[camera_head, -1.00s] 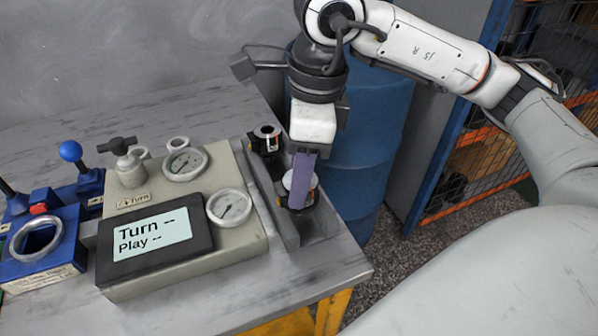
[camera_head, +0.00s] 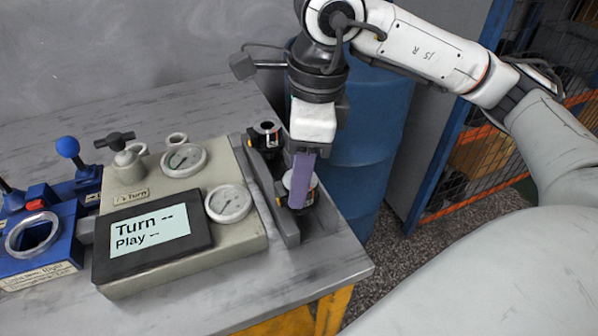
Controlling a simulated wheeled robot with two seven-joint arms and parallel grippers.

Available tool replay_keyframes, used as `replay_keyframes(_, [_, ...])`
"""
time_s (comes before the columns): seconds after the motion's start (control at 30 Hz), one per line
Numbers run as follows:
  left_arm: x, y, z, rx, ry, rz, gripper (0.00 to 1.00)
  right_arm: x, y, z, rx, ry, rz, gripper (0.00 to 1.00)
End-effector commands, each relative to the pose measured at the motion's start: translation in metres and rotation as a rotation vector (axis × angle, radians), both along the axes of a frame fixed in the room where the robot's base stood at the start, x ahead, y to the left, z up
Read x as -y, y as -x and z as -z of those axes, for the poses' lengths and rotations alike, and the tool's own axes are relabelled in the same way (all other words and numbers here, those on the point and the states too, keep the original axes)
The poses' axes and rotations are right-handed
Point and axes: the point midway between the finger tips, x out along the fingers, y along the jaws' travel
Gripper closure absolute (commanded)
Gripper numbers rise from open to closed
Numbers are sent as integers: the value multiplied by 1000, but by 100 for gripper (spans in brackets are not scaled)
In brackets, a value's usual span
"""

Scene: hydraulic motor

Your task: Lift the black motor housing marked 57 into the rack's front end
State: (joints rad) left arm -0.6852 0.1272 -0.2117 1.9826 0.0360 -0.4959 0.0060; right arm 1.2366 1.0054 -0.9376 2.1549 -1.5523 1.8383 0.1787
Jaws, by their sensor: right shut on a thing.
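The grey rack (camera_head: 282,226) stands on the right part of the table, beside the beige gauge box. A black motor housing with a pale top (camera_head: 289,182) is at the rack's front end, upright as far as I can see. My right gripper (camera_head: 301,180) comes down from above and is shut on this housing; its purple finger covers much of it, so its marking cannot be read. A second black housing with an orange mark (camera_head: 266,136) sits at the rack's back end. My left gripper is not in view.
A beige box (camera_head: 180,215) with gauges, a valve and a screen reading "Turn -- Play --" stands left of the rack. A blue device (camera_head: 40,240) with levers is farther left. A blue barrel (camera_head: 365,130) stands behind the table's right edge. The table front (camera_head: 230,310) is clear.

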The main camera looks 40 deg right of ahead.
Motion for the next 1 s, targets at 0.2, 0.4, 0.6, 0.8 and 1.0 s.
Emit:
replay_keyframes(0.2, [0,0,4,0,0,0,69,0,-1,2,3,-2,0,98])
replay_keyframes(0.4, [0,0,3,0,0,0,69,0,0,2,3,-2,0,98])
replay_keyframes(0.6, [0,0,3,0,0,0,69,0,0,2,2,-1,0,38])
replay_keyframes(0.8, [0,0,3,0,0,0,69,0,0,2,1,-1,0,35])
replay_keyframes(1.0, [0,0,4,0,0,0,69,0,0,3,-1,0,0,19])
